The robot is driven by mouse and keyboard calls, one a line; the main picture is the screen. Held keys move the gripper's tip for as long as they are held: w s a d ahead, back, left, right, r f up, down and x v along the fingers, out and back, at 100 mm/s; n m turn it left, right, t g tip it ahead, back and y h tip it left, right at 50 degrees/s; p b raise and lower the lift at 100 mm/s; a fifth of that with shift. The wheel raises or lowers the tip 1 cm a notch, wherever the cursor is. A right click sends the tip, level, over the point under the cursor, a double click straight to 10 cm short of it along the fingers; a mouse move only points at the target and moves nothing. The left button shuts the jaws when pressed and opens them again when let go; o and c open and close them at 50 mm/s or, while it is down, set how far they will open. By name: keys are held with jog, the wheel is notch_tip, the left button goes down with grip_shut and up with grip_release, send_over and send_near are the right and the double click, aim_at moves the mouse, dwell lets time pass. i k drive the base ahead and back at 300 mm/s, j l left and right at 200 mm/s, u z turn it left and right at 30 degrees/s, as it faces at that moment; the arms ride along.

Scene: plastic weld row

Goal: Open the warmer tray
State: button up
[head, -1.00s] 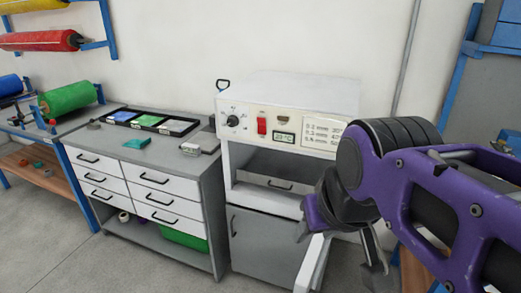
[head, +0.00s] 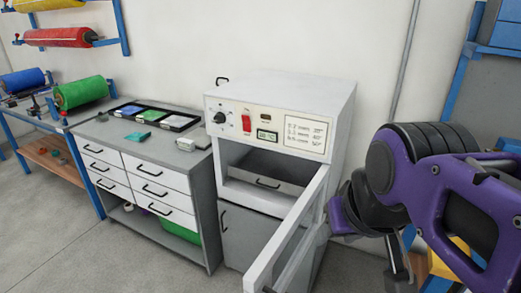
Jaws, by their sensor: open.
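The warmer (head: 332,105) is a white cabinet with a control panel on its upper front. Its framed door (head: 292,232) stands open, hinged at the right and swung out toward me. The tray appears pushed in. My gripper (head: 402,276) hangs at the lower right, outside the door and to the right of it, apart from the tray handle. Its jaws are small and partly hidden by my wrist; they are open, and I see nothing held.
A grey cabinet door (head: 245,235) sits below the warmer. Blue racks with rolls (head: 80,95) are farther left. Grey floor (head: 75,250) is clear in front.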

aim_at(281, 171)
jog(key=i+j, duration=0.1)
jog(key=j, duration=0.25)
jog(key=i+j+z, duration=0.1)
jog(key=j, duration=0.3)
jog(key=i+j+z, duration=0.1)
jog(key=j, duration=0.25)
jog(key=i+j, duration=0.1)
jog(key=j, duration=0.3)
jog(key=i+j+z, duration=0.1)
jog(key=j, duration=0.3)
jog(key=i+j+z, duration=0.1)
jog(key=i+j, duration=0.15)
jog(key=j, duration=0.15)
